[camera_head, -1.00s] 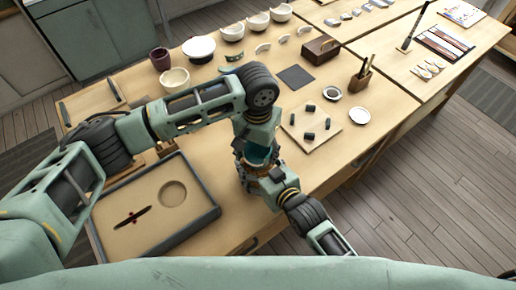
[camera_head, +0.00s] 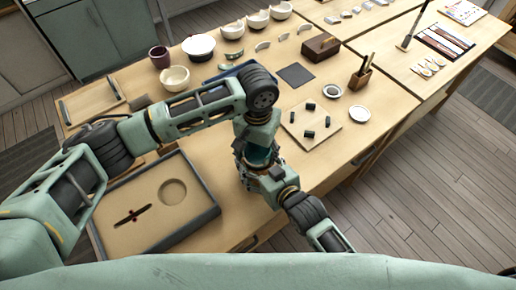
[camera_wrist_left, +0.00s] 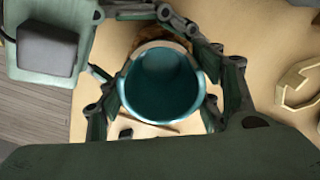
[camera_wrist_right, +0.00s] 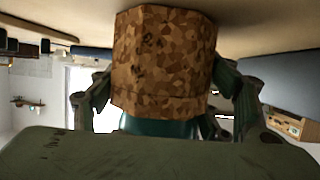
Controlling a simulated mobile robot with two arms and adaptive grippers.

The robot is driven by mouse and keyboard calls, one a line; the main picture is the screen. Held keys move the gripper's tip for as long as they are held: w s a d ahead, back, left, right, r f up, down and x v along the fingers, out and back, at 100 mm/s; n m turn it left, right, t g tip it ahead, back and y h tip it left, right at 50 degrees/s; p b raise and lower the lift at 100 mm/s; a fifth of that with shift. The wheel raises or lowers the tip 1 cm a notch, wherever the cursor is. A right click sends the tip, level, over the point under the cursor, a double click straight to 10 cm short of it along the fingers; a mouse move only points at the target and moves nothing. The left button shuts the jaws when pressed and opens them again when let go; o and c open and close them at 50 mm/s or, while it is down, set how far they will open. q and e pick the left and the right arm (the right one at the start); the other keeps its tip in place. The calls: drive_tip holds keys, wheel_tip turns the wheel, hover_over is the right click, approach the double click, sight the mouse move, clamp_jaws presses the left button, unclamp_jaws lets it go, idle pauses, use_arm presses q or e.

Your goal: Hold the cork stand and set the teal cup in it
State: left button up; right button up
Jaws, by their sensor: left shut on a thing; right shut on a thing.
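The teal cup (camera_wrist_left: 162,85) is between the fingers of my left gripper (camera_wrist_left: 165,100), which is shut on it; its open mouth faces the left wrist camera. In the head view the cup (camera_head: 258,156) is largely hidden by the grippers. The speckled cork stand (camera_wrist_right: 163,60) is between the fingers of my right gripper (camera_wrist_right: 165,100), which is shut on it. Its rim (camera_wrist_left: 160,46) shows behind the cup in the left wrist view. In the right wrist view the teal cup (camera_wrist_right: 158,126) meets the stand's edge; I cannot tell how deep it sits.
A dark-edged tray (camera_head: 208,216) with a round recess lies left of the grippers. A board (camera_head: 325,136) with several small dark pieces lies to the right. Bowls, including a cream one (camera_head: 174,79), stand farther back. A white dish (camera_head: 359,113) is at right.

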use_arm(q)
drive_tip(key=shift+f, duration=0.15)
idle(0.7)
drive_tip(key=o, duration=1.2)
drive_tip(key=shift+c, duration=0.2)
drive_tip(key=shift+o, duration=0.5)
drive_tip(key=o, duration=0.4)
drive_tip(key=shift+c, duration=0.2)
wheel_tip(320, 180, up, 6)
